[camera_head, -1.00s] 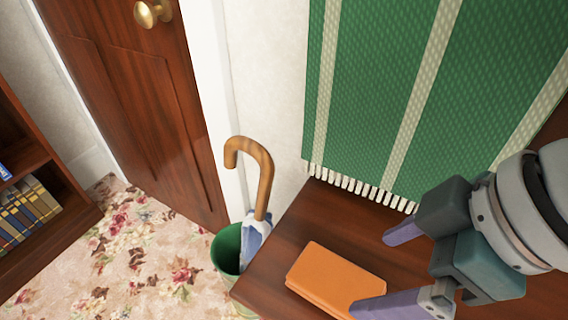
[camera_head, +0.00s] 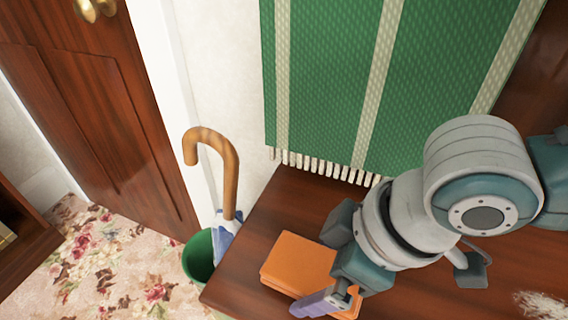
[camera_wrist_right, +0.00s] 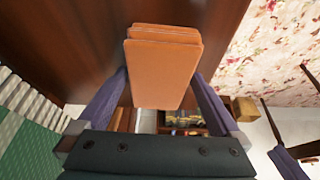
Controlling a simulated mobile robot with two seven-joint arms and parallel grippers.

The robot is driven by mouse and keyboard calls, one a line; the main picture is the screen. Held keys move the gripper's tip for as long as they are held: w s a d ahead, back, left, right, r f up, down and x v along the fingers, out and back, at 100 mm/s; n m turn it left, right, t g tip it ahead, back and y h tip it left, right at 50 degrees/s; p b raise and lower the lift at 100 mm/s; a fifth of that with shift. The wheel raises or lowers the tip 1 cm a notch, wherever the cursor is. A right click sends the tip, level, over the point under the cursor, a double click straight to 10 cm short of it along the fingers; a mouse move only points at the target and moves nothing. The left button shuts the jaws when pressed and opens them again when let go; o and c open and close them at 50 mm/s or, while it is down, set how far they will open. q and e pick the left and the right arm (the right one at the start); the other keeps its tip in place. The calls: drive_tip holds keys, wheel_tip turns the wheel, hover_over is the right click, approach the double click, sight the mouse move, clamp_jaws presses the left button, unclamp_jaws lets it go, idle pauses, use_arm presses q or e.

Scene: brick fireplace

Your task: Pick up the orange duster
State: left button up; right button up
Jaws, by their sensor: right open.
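The orange duster (camera_head: 298,262) is a folded orange cloth lying flat near the left end of the dark wooden table (camera_head: 252,252). My right gripper (camera_head: 312,274) is open at the duster's right part. In the head view one purple finger shows along the near side; the other is hidden by the gripper's own body. In the right wrist view the duster (camera_wrist_right: 162,68) sits between the two spread fingers, its end reaching in past the fingertips. I cannot tell whether a finger touches it. My left gripper is not in view.
A green bin (camera_head: 198,258) with a wooden-handled umbrella (camera_head: 229,178) stands left of the table. A green striped hanging (camera_head: 330,85) with white fringe covers the wall behind. A white fluffy thing (camera_head: 541,305) lies at the lower right. A wooden door (camera_head: 100,110) is at the left.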

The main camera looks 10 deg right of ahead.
sight(321, 270)
drive_tip(key=shift+c, duration=0.2)
drive_tip(key=c, duration=1.1)
drive_tip(key=shift+r, duration=0.1)
drive_tip(key=shift+r, duration=0.5)
wheel_tip(321, 270, up, 19)
drive_tip(key=p, duration=0.6)
